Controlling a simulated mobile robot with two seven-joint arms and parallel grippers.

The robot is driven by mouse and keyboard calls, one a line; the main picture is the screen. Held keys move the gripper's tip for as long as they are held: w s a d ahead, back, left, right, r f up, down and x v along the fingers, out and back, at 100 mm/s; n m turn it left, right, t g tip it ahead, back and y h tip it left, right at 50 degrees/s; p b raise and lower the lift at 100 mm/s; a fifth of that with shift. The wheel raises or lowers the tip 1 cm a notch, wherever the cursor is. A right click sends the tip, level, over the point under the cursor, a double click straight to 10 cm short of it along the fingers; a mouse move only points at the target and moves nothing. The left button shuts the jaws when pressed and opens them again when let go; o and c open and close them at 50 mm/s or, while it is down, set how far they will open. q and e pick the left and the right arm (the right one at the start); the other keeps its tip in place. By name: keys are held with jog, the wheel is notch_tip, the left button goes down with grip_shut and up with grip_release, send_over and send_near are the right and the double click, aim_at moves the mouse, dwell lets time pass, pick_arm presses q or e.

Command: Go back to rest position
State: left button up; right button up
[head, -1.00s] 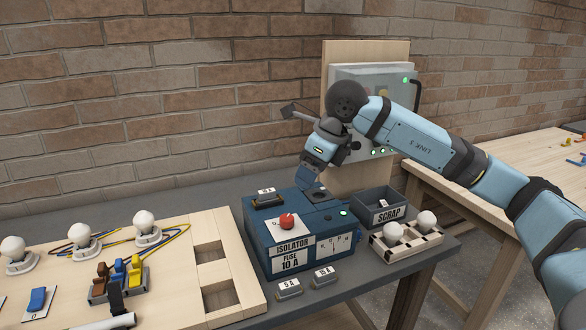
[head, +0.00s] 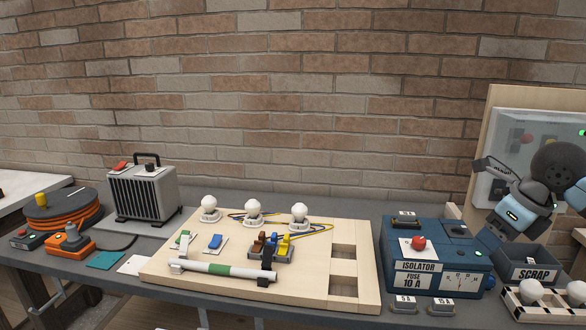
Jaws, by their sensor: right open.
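My right gripper (head: 489,239) is open and hangs at the back right corner of the blue isolator box (head: 450,284), between it and the scrap bin. Its fingertips are small and partly blend with the box, and I see nothing held in them. My right arm comes in from the right edge, where most of it is cut off. My left gripper is not in view.
A wooden board (head: 205,265) with several white bulbs lies left of the isolator. The scrap bin (head: 530,262) and a bulb tray (head: 545,304) stand right. A heater (head: 140,190) and an orange cable reel (head: 62,215) stand at left. A panel (head: 530,140) rises behind my gripper.

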jog(key=s+a+f+m+t+y, duration=0.1)
jog(key=s+a+f+m+y, duration=0.2)
jog(key=a+y, duration=0.4)
jog(key=s+a+f+m+y, duration=0.15)
jog(key=a+f+y, duration=0.3)
jog(key=a, duration=0.45)
jog(key=s+a+f+m+t+y, duration=0.1)
jog(key=s+a+f+m+y, duration=0.2)
jog(key=a+y, duration=0.4)
notch_tip(320, 180, down, 14)
jog(key=d+m+t+h, duration=0.2)
jog(key=m+t+h, duration=1)
jog(key=m, duration=1.1)
jog(key=s+f+m+g+h, duration=0.65)
jog(key=s+f+m, duration=0.25)
jog(key=s+f, duration=0.7)
pick_arm(q)
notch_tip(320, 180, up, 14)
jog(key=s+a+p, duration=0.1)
jog(key=p, duration=1.6)
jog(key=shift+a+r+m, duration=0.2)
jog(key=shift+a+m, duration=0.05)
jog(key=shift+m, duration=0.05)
pick_arm(e)
notch_tip(320, 180, up, 13)
jog(key=d+y, duration=0.1)
jog(key=shift+w+f, duration=0.2)
jog(key=shift+w, duration=0.1)
